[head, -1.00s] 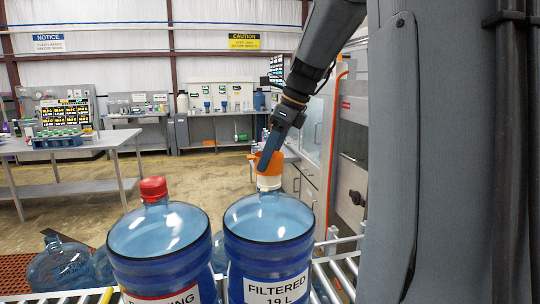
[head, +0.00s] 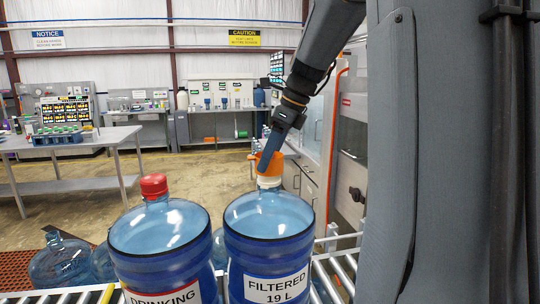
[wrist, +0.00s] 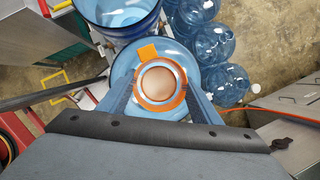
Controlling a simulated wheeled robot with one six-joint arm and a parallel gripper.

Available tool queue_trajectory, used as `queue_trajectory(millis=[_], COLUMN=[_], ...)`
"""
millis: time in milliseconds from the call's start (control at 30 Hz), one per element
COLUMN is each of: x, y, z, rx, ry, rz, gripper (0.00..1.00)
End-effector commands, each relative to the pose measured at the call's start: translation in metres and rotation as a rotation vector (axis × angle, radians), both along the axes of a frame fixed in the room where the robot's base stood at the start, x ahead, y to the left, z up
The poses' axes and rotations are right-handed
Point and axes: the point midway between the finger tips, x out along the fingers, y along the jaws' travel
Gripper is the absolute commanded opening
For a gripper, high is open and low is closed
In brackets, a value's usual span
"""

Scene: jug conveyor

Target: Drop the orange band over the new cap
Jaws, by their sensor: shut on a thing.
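The orange band (head: 266,164) is held between the fingers of my gripper (head: 270,152), at the neck of the blue jug labelled "FILTERED 19 L" (head: 268,217). The white new cap (head: 269,182) shows just below the band on that jug. In the wrist view the band (wrist: 181,101) is a ring with a tab at its upper left, and the pale cap top (wrist: 158,84) fills its opening, roughly centred. The fingers (wrist: 158,95) stand on both sides of the ring. Whether the band touches the cap cannot be told.
A red-capped jug (head: 155,240) labelled "DRINKING" stands close on the left. Roller conveyor bars (head: 340,270) run beneath. A grey cabinet (head: 310,150) stands close to my arm on the right.

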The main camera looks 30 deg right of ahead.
Motion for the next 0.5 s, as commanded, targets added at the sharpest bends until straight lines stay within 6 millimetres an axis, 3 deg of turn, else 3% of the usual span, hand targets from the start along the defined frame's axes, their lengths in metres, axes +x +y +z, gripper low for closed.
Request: queue_trajectory(millis=[500], x=[0.000], y=[0.000], z=[-0.012], rx=[0.000], ry=[0.000], rz=[-0.001], gripper=[0.38])
